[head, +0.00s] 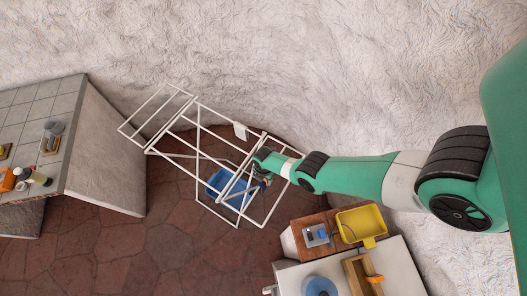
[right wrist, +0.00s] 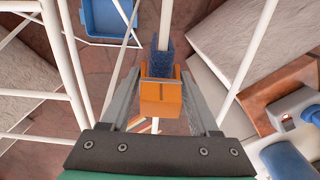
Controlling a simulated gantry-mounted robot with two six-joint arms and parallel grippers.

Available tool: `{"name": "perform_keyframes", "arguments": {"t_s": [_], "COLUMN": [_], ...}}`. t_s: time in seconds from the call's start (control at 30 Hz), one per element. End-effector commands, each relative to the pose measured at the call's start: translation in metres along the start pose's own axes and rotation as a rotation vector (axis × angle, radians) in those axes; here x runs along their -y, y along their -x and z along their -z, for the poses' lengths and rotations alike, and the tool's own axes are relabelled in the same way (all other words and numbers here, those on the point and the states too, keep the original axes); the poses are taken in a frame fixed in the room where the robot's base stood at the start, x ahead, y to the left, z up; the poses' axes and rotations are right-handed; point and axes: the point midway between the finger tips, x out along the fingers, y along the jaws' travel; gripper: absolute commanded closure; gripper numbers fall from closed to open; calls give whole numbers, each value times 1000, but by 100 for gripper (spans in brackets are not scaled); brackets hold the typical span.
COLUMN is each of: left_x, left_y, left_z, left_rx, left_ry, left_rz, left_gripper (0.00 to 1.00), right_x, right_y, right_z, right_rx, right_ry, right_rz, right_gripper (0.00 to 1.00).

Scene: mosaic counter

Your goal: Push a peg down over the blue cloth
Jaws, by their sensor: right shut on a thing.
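My right gripper (head: 264,174) is at the right end of the white drying rack (head: 195,105). In the right wrist view its jaws (right wrist: 162,88) are shut on an orange peg (right wrist: 162,100). The blue cloth (right wrist: 160,62) hangs over a white rail just beyond the peg. The peg's far end meets the cloth in the picture; I cannot tell how far it sits over the rail. In the head view the peg and cloth are too small to make out clearly. My left gripper is not in view.
A blue basin (head: 218,181) stands under the rack, and a white piece (head: 240,130) hangs on it. Rack rails surround my right gripper closely. A worktop with a yellow tub (head: 361,226) stands at lower right, a tiled counter (head: 62,95) at left.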

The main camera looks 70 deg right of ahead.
Motion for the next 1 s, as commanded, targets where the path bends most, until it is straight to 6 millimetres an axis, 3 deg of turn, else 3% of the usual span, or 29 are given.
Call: {"name": "perform_keyframes", "arguments": {"t_s": [0.37, 0.4, 0.6, 0.87, 1.0], "left_x": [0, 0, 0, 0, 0], "left_y": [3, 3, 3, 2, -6], "left_z": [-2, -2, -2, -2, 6], "left_rx": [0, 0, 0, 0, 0], "left_ry": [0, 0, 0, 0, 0], "left_rz": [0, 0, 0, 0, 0], "left_gripper": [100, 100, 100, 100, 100], "right_x": [0, 0, 0, 0, 0], "right_y": [-3, -3, -4, -3, 9], "right_z": [0, 0, 0, 0, 1], "right_rx": [0, 0, 0, 0, 0], "right_ry": [1, 1, 0, 0, 2], "right_rz": [0, 0, 0, 0, 0], "right_gripper": [91, 37, 4, 4, 4]}}
